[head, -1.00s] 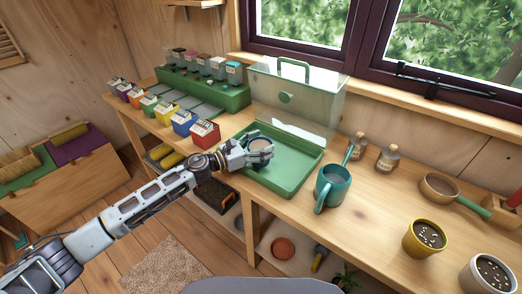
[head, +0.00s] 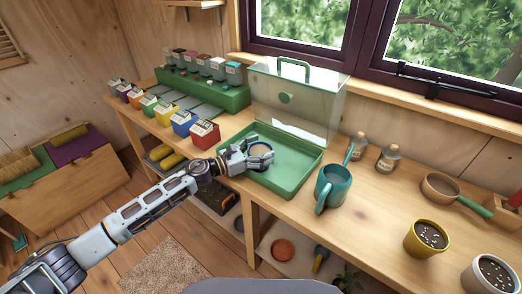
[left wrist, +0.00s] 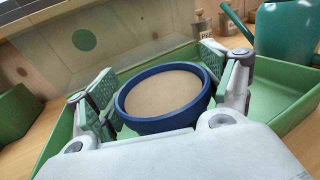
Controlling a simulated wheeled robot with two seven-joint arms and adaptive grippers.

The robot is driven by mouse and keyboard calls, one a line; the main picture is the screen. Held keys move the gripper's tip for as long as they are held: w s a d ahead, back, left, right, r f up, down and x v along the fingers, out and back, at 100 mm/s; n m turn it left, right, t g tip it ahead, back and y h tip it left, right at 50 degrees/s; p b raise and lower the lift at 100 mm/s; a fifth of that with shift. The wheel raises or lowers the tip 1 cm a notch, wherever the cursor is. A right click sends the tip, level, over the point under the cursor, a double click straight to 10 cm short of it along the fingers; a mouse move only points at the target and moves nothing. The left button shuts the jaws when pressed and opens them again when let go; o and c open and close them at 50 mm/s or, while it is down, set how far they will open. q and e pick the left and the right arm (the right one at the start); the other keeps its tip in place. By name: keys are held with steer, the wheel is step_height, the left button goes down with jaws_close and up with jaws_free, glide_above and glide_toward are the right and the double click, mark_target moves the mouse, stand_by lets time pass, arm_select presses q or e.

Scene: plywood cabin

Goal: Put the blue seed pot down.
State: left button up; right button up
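The blue seed pot (head: 262,156) is round, with a blue rim and brown soil inside. It is over the green tray (head: 291,188), near its left side, and I cannot tell whether its base touches the tray floor. My left gripper (head: 259,154) reaches in from the left, with its fingers on either side of the pot. The pot's lower part is hidden. My right gripper is out of view.
A clear lid (head: 300,103) stands up behind the tray. A teal watering can (head: 332,188) stands right of the tray, with small bottles (head: 387,160) behind. Several seed packets (head: 204,135) line the bench to the left. A yellow pot (head: 426,239) is farther right.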

arm_select(q)
steer(key=shift+o, duration=0.5)
steer(key=shift+r, duration=0.15)
steer(key=shift+v, duration=0.8)
steer(key=v, duration=0.4)
steer(key=shift+s+a, duration=0.1)
steer(key=shift+a, duration=0.1)
steer(key=shift+b+v, duration=0.55)
steer(key=shift+v, duration=2.3)
steer(key=shift+a, duration=0.1)
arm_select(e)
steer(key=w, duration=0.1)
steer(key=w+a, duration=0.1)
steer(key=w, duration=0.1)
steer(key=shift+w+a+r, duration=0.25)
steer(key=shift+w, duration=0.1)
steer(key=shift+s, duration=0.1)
